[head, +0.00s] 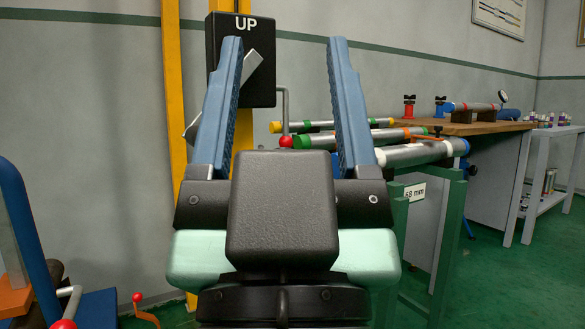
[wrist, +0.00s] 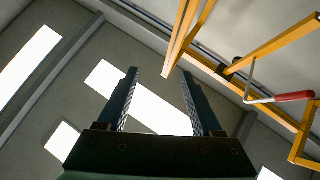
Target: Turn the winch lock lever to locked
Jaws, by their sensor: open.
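A black box (head: 265,40) marked UP, apparently the winch, is mounted beside a yellow post. A flat grey lever (head: 253,67) slants across its front, upper right to lower left; my gripper's left finger hides its middle. A bent grey crank rod (head: 285,103) with a red knob (head: 286,142) hangs at the box's right side. My gripper (head: 284,42) is open and empty, its blue fingers pointing up in front of the box. In the wrist view my gripper (wrist: 159,74) has nothing between its fingers. No locked mark is readable.
Yellow posts (head: 174,90) stand behind on the left. Pipes with coloured ends (head: 340,140) lie on a green rack (head: 455,220) at right, marked 58 mm. A wooden-topped bench (head: 430,128) stands farther right. A red-handled bar (wrist: 290,97) shows overhead near yellow beams (wrist: 240,63).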

